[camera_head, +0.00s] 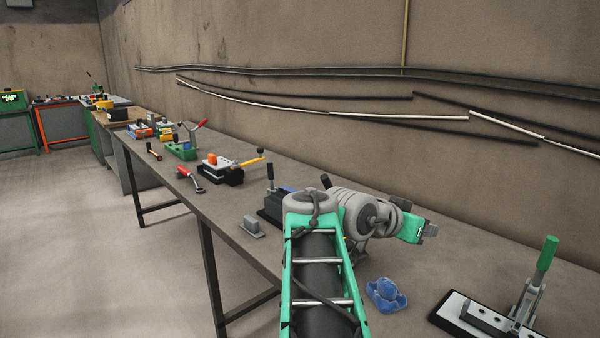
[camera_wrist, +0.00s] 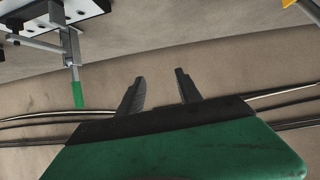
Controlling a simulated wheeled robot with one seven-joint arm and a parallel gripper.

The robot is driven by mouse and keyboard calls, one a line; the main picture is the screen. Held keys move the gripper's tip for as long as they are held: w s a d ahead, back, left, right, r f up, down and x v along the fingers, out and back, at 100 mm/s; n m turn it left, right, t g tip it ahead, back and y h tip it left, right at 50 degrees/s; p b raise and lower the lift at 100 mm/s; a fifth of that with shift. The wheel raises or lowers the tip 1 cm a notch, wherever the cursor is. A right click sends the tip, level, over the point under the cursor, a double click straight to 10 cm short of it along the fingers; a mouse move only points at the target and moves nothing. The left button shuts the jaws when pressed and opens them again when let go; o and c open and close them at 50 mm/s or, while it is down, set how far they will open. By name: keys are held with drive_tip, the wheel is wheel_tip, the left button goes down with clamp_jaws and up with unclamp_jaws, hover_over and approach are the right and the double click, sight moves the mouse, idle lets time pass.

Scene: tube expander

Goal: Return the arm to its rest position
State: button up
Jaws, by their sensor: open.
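My gripper (camera_wrist: 160,90) shows in the wrist view with its two dark fingers spread apart and nothing between them. In the head view my green and grey arm reaches forward over the long workbench (camera_head: 240,187), and its wrist end (camera_head: 428,232) points right, toward the wall. The fingers are hard to make out there. My arm hides part of the bench and part of a dark device (camera_head: 271,205) with an upright lever beside it.
A lever device with a green handle (camera_head: 546,253) stands at the bench's right end; its handle also shows in the wrist view (camera_wrist: 78,94). A blue object (camera_head: 386,294) lies near my arm, a grey block (camera_head: 251,227) to its left. Several tools stand farther back. Pipes run along the wall.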

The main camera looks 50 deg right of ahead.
drive_tip(key=w+a+f+n+t+y+p, duration=0.1)
drive_tip(key=w+a+n+t+y+p, duration=0.3)
drive_tip(key=w+a, duration=0.65)
drive_tip(key=w+a+f+n+t+y+p, duration=0.25)
drive_tip(key=w+a+n+p, duration=0.3)
drive_tip(key=w+a, duration=0.55)
drive_tip(key=s+a+n+y+p, duration=0.2)
drive_tip(key=a+n, duration=0.1)
drive_tip(key=a, duration=0.5)
drive_tip(key=s+a+f+n+g+y+p, duration=0.1)
drive_tip(key=s+a+n+y+p, duration=0.1)
drive_tip(key=a, duration=0.7)
drive_tip(key=s+a+f+n+y+p, duration=0.1)
drive_tip(key=a+n, duration=0.3)
drive_tip(key=a, duration=0.4)
drive_tip(key=shift+s+a+f+n+y+p, duration=0.2)
drive_tip(key=shift+s+a+n+y+p, duration=0.2)
drive_tip(key=shift+y+p, duration=0.35)
